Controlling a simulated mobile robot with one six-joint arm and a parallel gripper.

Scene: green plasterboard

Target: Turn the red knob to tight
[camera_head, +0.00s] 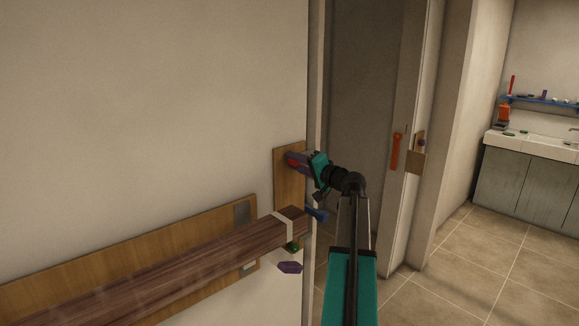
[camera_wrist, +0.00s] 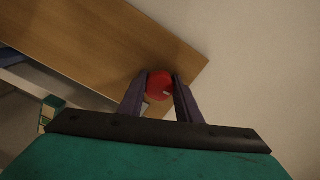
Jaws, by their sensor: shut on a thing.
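The red knob (camera_wrist: 159,86) is round with a small light mark near its lower right, and it sits on a wooden plate (camera_wrist: 130,45). My gripper (camera_wrist: 160,80) is shut on the knob, with one dark purple finger on each side of it. In the head view the knob (camera_head: 291,158) shows as a small red patch on the upright wooden plate (camera_head: 289,190) at the wall's right edge. My gripper (camera_head: 296,161) reaches it from the right and hides part of it. No tight marking is readable.
Below the plate, a dark wooden beam (camera_head: 160,275) runs along a long board (camera_head: 200,230). A blue handle (camera_head: 317,214), a green knob (camera_head: 293,247) and a purple piece (camera_head: 290,267) are near its end. A doorway with an orange handle (camera_head: 397,151) stands to the right, with open tiled floor (camera_head: 480,255) beyond.

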